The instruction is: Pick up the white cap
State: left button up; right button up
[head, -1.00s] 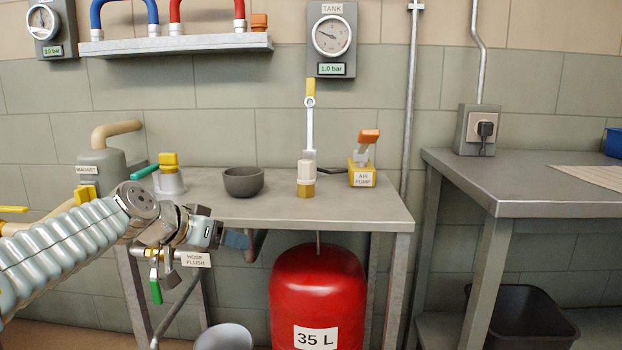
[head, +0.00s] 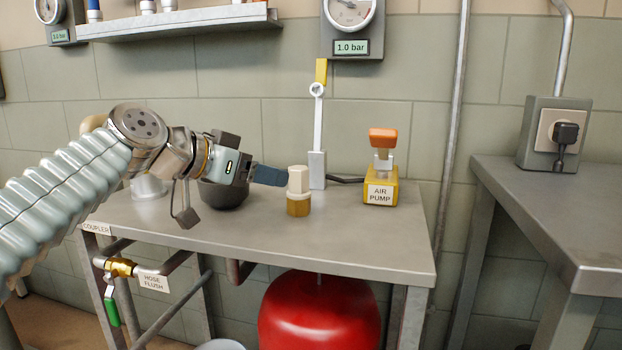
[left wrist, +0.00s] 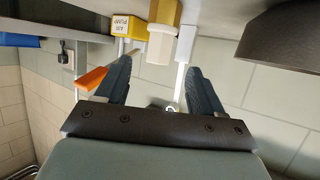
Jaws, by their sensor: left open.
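The white cap (head: 298,180) sits upright on a short brass fitting (head: 298,207) near the middle of the grey bench (head: 250,240). My left gripper (head: 272,176) is just left of the cap, at about its height, with its fingers pointing right. In the left wrist view, the open, empty fingers (left wrist: 157,66) spread to either side of the line to the cap (left wrist: 162,44), which shows just beyond their tips. I cannot tell whether a fingertip touches it. My right gripper is not in view.
The yellow air pump (head: 381,186) with its orange handle stands right of the cap. A white lever (head: 318,130) with a yellow end rises behind it. A dark bowl (head: 225,193) is partly hidden behind my left gripper. The bench front is clear.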

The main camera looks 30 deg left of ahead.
aim_at(307, 180)
pick_arm(q)
jog(key=x, duration=0.6)
jog(key=shift+f, duration=0.1)
jog(key=shift+x, duration=2.8)
jog(key=c, duration=1)
jog(key=shift+c, duration=0.2)
jog(key=shift+r+p, duration=0.3)
